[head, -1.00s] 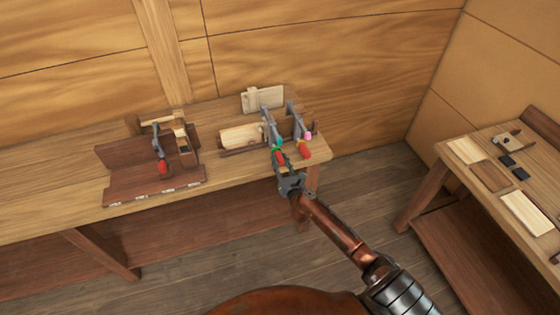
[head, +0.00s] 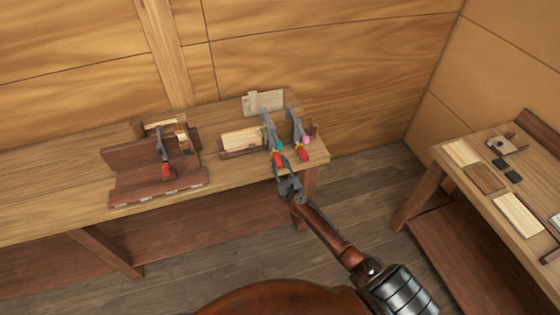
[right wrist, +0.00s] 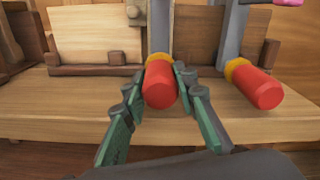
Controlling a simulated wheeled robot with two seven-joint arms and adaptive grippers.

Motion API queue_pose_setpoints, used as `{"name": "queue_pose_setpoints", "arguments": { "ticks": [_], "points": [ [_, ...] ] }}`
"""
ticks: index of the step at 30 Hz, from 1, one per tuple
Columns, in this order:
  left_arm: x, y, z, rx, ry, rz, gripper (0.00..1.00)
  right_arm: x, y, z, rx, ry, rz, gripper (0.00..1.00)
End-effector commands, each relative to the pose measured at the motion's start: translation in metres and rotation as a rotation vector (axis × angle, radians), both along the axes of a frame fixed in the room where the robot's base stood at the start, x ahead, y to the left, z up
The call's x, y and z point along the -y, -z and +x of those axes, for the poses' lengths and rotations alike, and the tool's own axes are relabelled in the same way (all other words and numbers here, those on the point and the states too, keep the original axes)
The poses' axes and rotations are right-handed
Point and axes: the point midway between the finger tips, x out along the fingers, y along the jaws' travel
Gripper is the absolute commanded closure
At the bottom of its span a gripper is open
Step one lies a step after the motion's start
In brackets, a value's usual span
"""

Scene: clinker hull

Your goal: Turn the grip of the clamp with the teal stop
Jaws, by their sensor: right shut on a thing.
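The clamp with the teal stop (head: 279,146) stands at the right end of the workbench, with a grey bar, a yellow collar and a red grip (head: 278,160) pointing toward me. In the right wrist view its red grip (right wrist: 159,86) is in the middle, between the two green-grey fingers of my right gripper (right wrist: 160,80). My right gripper (head: 283,170) is shut on that red grip. The teal stop does not show in the right wrist view. My left gripper is not in view.
A clamp with a pink stop (head: 306,140) stands close on the right, its red grip (right wrist: 260,87) apart from my fingers. Another red-gripped clamp (head: 166,160) is on the brown fixture at left. A side table (head: 475,165) with wood pieces stands at right, beyond open floor.

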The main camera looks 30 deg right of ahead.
Motion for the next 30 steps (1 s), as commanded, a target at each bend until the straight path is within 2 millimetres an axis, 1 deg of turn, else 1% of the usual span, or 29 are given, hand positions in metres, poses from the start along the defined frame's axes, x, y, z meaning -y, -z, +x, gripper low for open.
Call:
{"name": "queue_pose_setpoints", "arguments": {
  "ticks": [1, 9, 18, 30],
  "points": [
    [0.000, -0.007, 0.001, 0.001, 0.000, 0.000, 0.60, -0.001, -0.002, 0.000, -0.012, 0.000, -0.041, 0.98],
    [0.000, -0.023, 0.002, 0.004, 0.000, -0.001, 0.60, -0.001, -0.001, 0.000, -0.072, -0.001, -0.291, 0.98],
    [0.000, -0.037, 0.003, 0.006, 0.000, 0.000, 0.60, -0.001, 0.000, 0.000, -0.139, -0.001, -0.570, 0.98],
    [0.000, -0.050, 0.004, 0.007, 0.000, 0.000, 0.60, -0.001, 0.000, 0.000, -0.227, -0.002, -0.940, 0.98]
  ]
}}
